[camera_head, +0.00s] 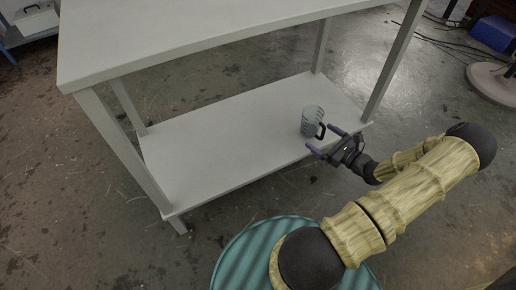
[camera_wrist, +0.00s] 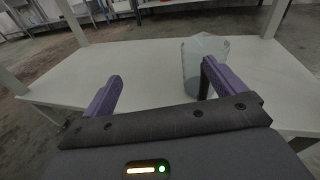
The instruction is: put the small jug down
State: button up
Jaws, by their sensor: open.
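The small jug (camera_head: 311,116) is grey and see-through with a black handle (camera_head: 320,131). It stands upright on the lower shelf (camera_head: 230,140) of the table, near the shelf's right end. In the wrist view the jug (camera_wrist: 192,66) is beyond the right finger, which hides part of its side. My gripper (camera_head: 325,139) is at the shelf's front edge, close to the handle side of the jug. Its purple fingers are spread apart in the wrist view (camera_wrist: 163,80), with nothing held between them. I cannot tell whether a finger touches the handle.
The tabletop (camera_head: 200,35) overhangs the shelf, and table legs (camera_head: 395,60) stand at its corners. The shelf left of the jug is clear. A round stand base (camera_head: 492,82) and a blue box (camera_head: 492,33) are on the floor at the far right.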

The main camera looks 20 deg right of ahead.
jog(key=s+a+r+n+g+y, duration=0.1)
jog(key=a+r+n+g+y, duration=0.15)
jog(key=a+n+g, duration=0.6)
jog(key=s+a+r+n+g+y, duration=0.1)
jog(key=a+r+n+g+y, duration=0.15)
jog(key=a+n+g, duration=0.65)
jog(key=s+a+r+n+t+h, duration=0.4)
jog(key=s+a+r+n+h, duration=0.1)
jog(key=a+r+n+h, duration=0.5)
notch_tip(320, 180, up, 2)
jog(key=a+n, duration=0.2)
jog(key=n, duration=0.2)
jog(key=shift+a+r, duration=0.25)
jog(key=w+r+p+v, duration=0.1)
jog(key=w+p+v, duration=0.3)
jog(key=p+v, duration=1.3)
jog(key=w+r+p+v, duration=0.1)
jog(key=w+p+v, duration=0.3)
jog(key=p+v, duration=1.3)
jog(key=w+a+r+p+v, duration=0.1)
jog(key=w+p+v, duration=0.3)
jog(key=p+v, duration=1.3)
jog(key=shift+r+p, duration=0.3)
jog(key=shift+p, duration=0.8)
jog(key=shift+s, duration=0.1)
